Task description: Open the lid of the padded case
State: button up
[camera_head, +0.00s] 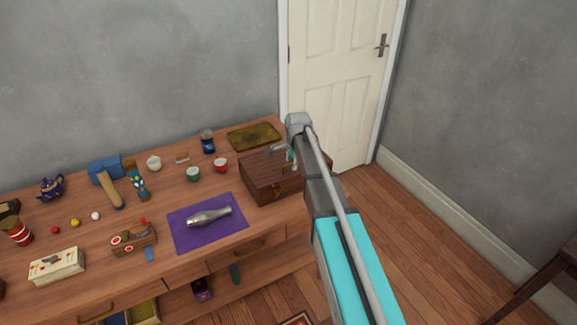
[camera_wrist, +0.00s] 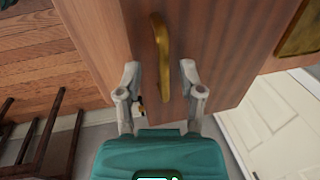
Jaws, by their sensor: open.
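The padded case looks like a dark brown wooden chest (camera_head: 268,185) at the right end of the table. Its lid is down, and a small metal clasp shows on the front. My gripper (camera_head: 284,153) is over the top of the chest, near its back right. In the wrist view my gripper (camera_wrist: 160,78) is open, with its fingers apart and nothing between the pads. A curved brass handle (camera_wrist: 161,50) stands on a wooden face (camera_wrist: 205,40), just beyond the fingertips and roughly between them. I cannot tell whether the fingertips touch that face. The padding is hidden.
A brown tray (camera_head: 254,136) lies behind the chest. A purple mat (camera_head: 184,229) with a silver flask (camera_head: 208,216) lies left of it.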

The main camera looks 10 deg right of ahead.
jog(key=shift+f, duration=0.1)
dwell(0.3)
grip_shut()
jog(key=shift+s+a, duration=0.1)
jog(key=shift+a, duration=0.25)
jog(key=shift+d+r, duration=0.2)
jog(key=shift+d, duration=0.35)
